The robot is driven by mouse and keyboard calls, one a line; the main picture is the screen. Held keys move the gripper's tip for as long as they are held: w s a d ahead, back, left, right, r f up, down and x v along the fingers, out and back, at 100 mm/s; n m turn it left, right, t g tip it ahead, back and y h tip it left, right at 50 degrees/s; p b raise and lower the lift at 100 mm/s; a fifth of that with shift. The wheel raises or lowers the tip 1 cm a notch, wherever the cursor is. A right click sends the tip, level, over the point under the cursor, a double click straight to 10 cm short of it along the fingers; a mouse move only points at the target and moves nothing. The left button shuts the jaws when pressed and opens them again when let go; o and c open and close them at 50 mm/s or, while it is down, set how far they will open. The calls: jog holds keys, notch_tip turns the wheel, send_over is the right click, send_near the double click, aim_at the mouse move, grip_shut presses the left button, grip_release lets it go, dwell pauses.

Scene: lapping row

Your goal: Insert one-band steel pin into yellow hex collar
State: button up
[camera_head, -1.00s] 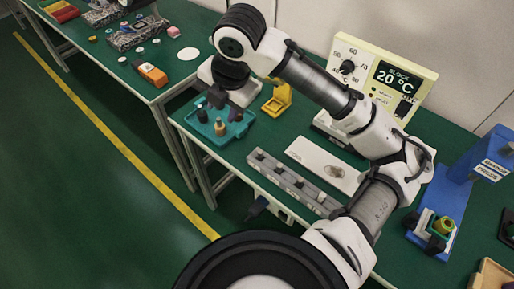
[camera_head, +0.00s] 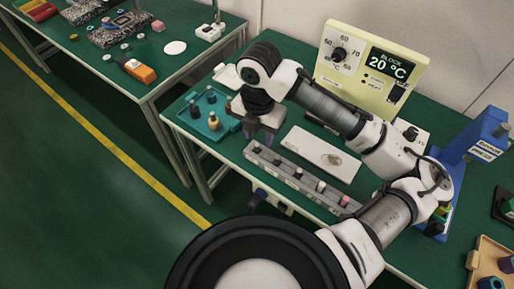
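A grey rack (camera_head: 290,178) on the near bench holds a row of several small pins, some with dark tops and some with pinkish ones. Their bands are too small to count, so I cannot tell which pin is the one-band steel one. My gripper (camera_head: 260,136) is at the rack's left end, close over the leftmost dark-topped pin. Its fingertips are small and dark, and I cannot tell whether they are apart or touch a pin. A yellow-green collar (camera_head: 443,210) sits in the blue stand's fixture at the right, partly hidden by my arm.
A teal tray (camera_head: 222,133) with several bottle-like pieces stands left of my gripper. A white plate (camera_head: 318,150) lies behind the rack, and a cream thermostat panel (camera_head: 335,85) stands farther back. A blue stand (camera_head: 475,145) and a tan tray (camera_head: 482,252) are at the right.

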aim_at(257, 144)
jog(key=f, duration=0.3)
jog(key=f+p, duration=0.1)
jog(key=f, duration=0.1)
jog(key=shift+w+a, duration=0.15)
jog(key=shift+w, duration=0.2)
jog(key=shift+c, duration=0.3)
grip_shut()
